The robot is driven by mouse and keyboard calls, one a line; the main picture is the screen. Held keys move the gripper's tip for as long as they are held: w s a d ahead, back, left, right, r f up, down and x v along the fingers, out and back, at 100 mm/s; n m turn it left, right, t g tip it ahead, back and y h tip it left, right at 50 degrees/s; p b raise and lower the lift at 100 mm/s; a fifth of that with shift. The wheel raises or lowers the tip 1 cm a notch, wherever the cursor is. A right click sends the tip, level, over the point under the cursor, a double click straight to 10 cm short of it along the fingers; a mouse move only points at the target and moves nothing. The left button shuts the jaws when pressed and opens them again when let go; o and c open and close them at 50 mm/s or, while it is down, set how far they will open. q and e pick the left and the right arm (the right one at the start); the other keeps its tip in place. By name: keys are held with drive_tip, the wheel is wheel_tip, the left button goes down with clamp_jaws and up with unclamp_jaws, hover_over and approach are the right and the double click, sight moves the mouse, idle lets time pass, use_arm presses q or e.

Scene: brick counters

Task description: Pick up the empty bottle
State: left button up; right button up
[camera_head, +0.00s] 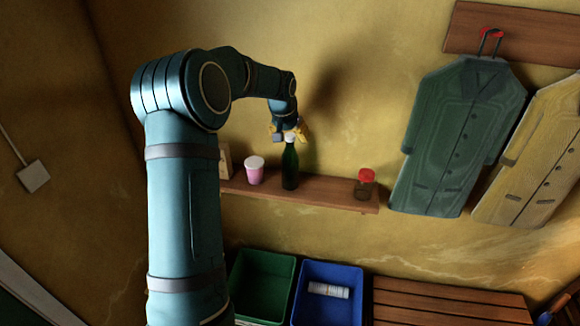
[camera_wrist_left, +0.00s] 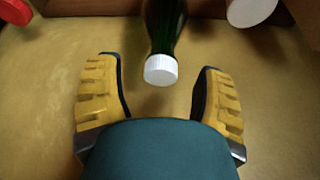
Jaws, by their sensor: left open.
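A dark green bottle (camera_head: 290,168) with a white cap stands upright on the wall shelf. In the left wrist view the bottle (camera_wrist_left: 162,30) shows upside down, its white cap (camera_wrist_left: 161,70) lying between the lines of my two fingers. My left gripper (camera_head: 290,133) is at the bottle's top. It is open, with yellow fingers spread on either side (camera_wrist_left: 158,95), and I see no finger contact with the bottle. Whether the bottle is empty cannot be told. My right gripper is not in view.
The wooden shelf (camera_head: 325,192) also holds a pink cup (camera_head: 254,172) left of the bottle and a red-lidded jar (camera_head: 365,184) to the right. Below are a green bin (camera_head: 236,275), a blue bin (camera_head: 328,267) and a slatted bench (camera_head: 440,299). Coats (camera_head: 455,135) hang at right.

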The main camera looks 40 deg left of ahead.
use_arm(q)
drive_tip(key=shift+x, duration=1.4)
drive_tip(key=shift+w+a, duration=0.1)
drive_tip(key=shift+c, duration=0.2)
drive_tip(key=shift+r, duration=0.1)
clamp_jaws()
